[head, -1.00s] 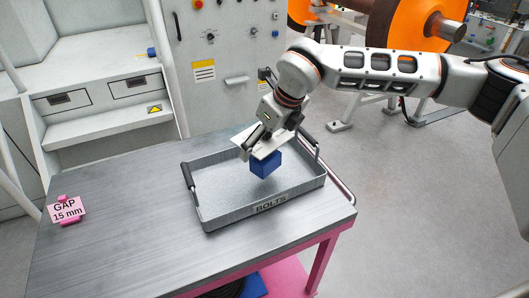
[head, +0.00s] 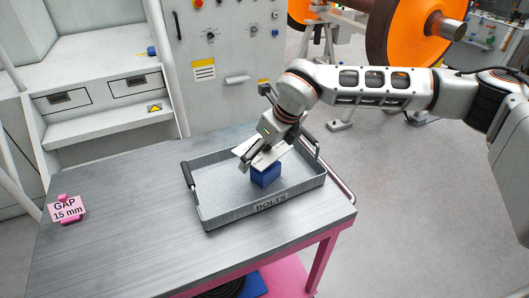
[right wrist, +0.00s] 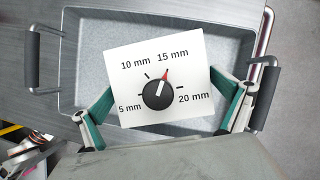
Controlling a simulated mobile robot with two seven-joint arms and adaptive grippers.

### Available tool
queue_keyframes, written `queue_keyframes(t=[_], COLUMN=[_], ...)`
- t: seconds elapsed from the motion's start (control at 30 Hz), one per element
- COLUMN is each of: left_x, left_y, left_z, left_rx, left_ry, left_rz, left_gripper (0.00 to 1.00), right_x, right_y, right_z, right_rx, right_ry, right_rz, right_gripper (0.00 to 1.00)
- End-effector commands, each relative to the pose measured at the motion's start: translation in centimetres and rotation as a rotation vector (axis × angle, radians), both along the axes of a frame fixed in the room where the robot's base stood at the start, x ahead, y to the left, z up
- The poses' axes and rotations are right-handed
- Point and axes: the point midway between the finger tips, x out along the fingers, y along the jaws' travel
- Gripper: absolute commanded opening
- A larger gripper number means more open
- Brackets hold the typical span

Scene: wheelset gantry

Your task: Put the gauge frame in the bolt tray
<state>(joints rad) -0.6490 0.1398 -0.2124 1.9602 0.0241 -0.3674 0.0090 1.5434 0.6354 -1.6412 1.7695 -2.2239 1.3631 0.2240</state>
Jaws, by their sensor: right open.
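The gauge frame (head: 266,177), a blue block with a white dial plate on top, is inside the grey bolt tray (head: 228,217), low near its floor. In the right wrist view the dial plate (right wrist: 135,82) has a black knob, marks from 5 to 20 mm and a red pointer at 15 mm. My right gripper (head: 259,160) is open, its fingers on either side of the plate. In the right wrist view the plate's edges hide the fingertips in part, so contact is unclear. The tray (right wrist: 85,55) lies below it. My left gripper is not in view.
The tray stands on a metal table (head: 130,220) and has raised black handles at both ends. A pink "GAP 15 mm" sign (head: 67,209) stands at the table's left. A control cabinet (head: 225,50) is behind. The table between sign and tray is clear.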

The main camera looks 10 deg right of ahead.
Motion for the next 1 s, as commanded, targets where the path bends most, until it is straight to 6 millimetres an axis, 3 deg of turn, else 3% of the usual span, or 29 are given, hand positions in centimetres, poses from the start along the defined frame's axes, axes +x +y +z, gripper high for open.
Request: queue_keyframes(t=[0.17, 0.63, 1.0], left_x=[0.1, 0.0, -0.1], left_y=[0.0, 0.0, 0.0], left_z=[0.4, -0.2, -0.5], left_rx=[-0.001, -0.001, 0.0], left_ry=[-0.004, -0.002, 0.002], left_rz=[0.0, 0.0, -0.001], left_gripper=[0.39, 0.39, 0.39], right_x=[-0.3, -3.1, -3.9], right_y=[-0.2, -2.2, -2.6], right_z=[1.3, 9.5, 11.4], right_rx=[0.001, 0.0, 0.0], right_ry=[-0.003, -0.004, 0.0], right_rz=[0.001, -0.001, 0.0], right_gripper=[1.0, 1.0, 1.0])
